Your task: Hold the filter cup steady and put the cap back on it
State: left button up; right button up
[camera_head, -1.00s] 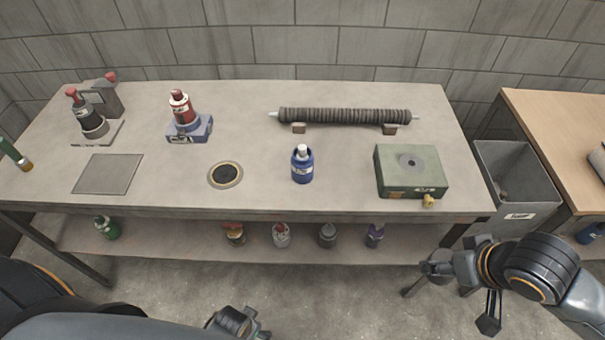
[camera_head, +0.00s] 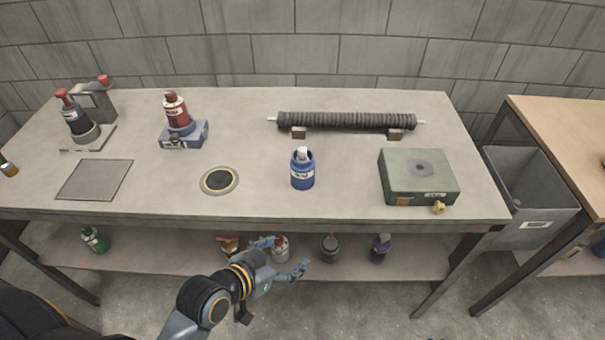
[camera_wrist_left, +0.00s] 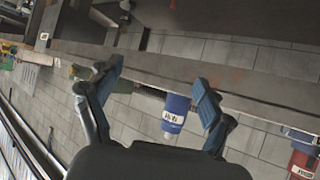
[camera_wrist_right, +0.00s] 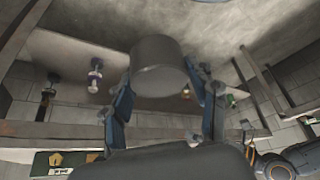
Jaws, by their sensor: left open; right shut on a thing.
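My left gripper (camera_head: 284,256) is open and empty in front of the table's front edge, below the blue bottle. It also shows in the left wrist view (camera_wrist_left: 159,76), with the blue bottle beyond its fingers and apart from them. My right gripper (camera_wrist_right: 161,92) is shut on a plain grey cylinder (camera_wrist_right: 160,62), seen only in the right wrist view. I cannot tell whether this cylinder is the filter cup or its cap. No other piece can be clearly picked out as the cup or cap. My right arm is outside the head view.
The table (camera_head: 330,206) carries a blue bottle (camera_head: 302,172), a ringed disc (camera_head: 220,180), a green box (camera_head: 417,174), a ribbed tube (camera_head: 347,121) on blocks and a red bottle (camera_head: 175,112). Several bottles stand on the lower shelf. A grey bin (camera_head: 540,237) stands right.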

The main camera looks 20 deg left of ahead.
pick_arm(q)
jog(key=w+r+t, duration=0.3)
jog(key=w, duration=0.1)
pick_arm(e)
jog(key=shift+s, duration=0.1)
pick_arm(q)
jog(key=n+t+y, duration=0.1)
jog(key=n+t, duration=0.1)
jog(key=t, duration=0.2)
send_near(298, 173)
jog(key=shift+s+a, duration=0.1)
jog(key=shift+s, duration=0.25)
jog(key=shift+w, duration=0.1)
jog(key=w, duration=0.4)
jog(key=w+d+p, duration=0.1)
jog(key=w, duration=0.1)
jog(key=shift+w+d, duration=0.1)
jog(key=shift+w, duration=0.2)
pick_arm(e)
jog(key=shift+r, duration=0.4)
